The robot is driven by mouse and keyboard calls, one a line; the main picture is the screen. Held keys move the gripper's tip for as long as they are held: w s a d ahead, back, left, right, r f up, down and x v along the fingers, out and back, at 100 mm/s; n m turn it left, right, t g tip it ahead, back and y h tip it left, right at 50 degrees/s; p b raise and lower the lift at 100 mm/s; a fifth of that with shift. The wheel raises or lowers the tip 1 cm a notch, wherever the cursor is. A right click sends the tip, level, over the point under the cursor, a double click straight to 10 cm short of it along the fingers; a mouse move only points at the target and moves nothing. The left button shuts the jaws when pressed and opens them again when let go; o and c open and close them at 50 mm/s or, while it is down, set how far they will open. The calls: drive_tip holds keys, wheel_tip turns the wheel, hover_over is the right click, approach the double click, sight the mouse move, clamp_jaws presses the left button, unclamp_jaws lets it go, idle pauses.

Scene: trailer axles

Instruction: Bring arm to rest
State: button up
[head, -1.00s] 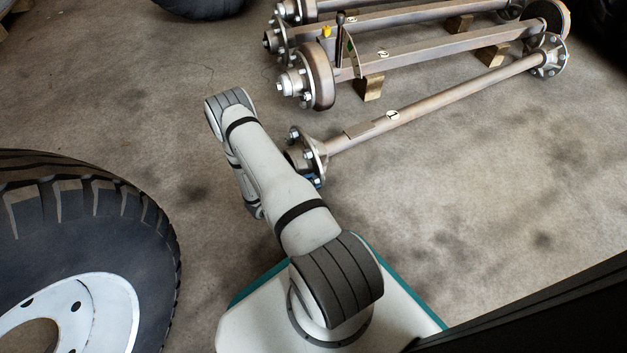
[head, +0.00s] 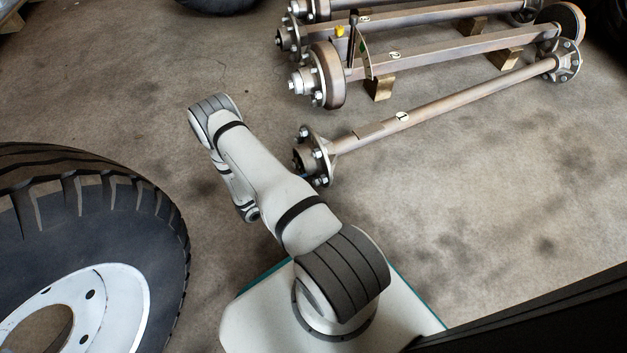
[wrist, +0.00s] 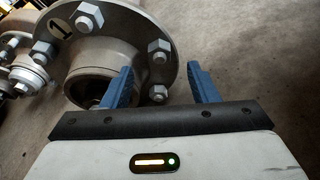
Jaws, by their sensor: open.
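My gripper (wrist: 164,88) shows in the wrist view with its two blue fingers apart and nothing between them. Its left finger overlaps the lower part of a hub flange in that view; I cannot tell whether they touch. The hub flange (wrist: 130,45) has several bolts and belongs to the axle marked 1 (head: 440,103). In the head view my arm (head: 265,180) is folded, with its elbow up and to the left of the axle's hub.
Several more axles (head: 450,46) lie on wooden blocks (head: 379,88) at the back right. A big tyre with a white rim (head: 110,300) lies at the left. A dark edge (head: 540,310) crosses the lower right. The concrete floor (head: 480,210) right of my base is clear.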

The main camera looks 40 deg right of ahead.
drive_tip(key=a+r+m+g+y+p, duration=0.3)
drive_tip(key=r+p, duration=0.6)
drive_tip(key=r, duration=1.4)
drive_tip(key=a+r+m+g+y+p, duration=0.1)
drive_tip(key=a+r+m+y+p, duration=0.4)
drive_tip(key=r, duration=1.8)
drive_tip(key=s+a+r+m+t+y+p, duration=0.1)
drive_tip(key=s+a+r+t+y+p, duration=0.1)
drive_tip(key=r+p, duration=0.6)
drive_tip(key=s+a+r+m+t+y+p, duration=0.2)
drive_tip(key=s+a+r+p, duration=0.3)
drive_tip(key=r, duration=1.4)
drive_tip(key=s+a+r+m+t+y+p, duration=0.1)
drive_tip(key=s+a+r+t+y+p, duration=0.1)
drive_tip(key=s+r+p, duration=0.4)
wheel_tip(320, 180, up, 8)
drive_tip(key=a+t+p, duration=0.1)
drive_tip(key=a+p, duration=0.1)
drive_tip(key=p, duration=0.2)
drive_tip(key=shift+s+m+y+p, duration=0.3)
drive_tip(key=shift+s+y+p, duration=0.05)
drive_tip(key=shift+y, duration=0.05)
drive_tip(key=shift+d+r, duration=0.1)
drive_tip(key=shift+d, duration=0.05)
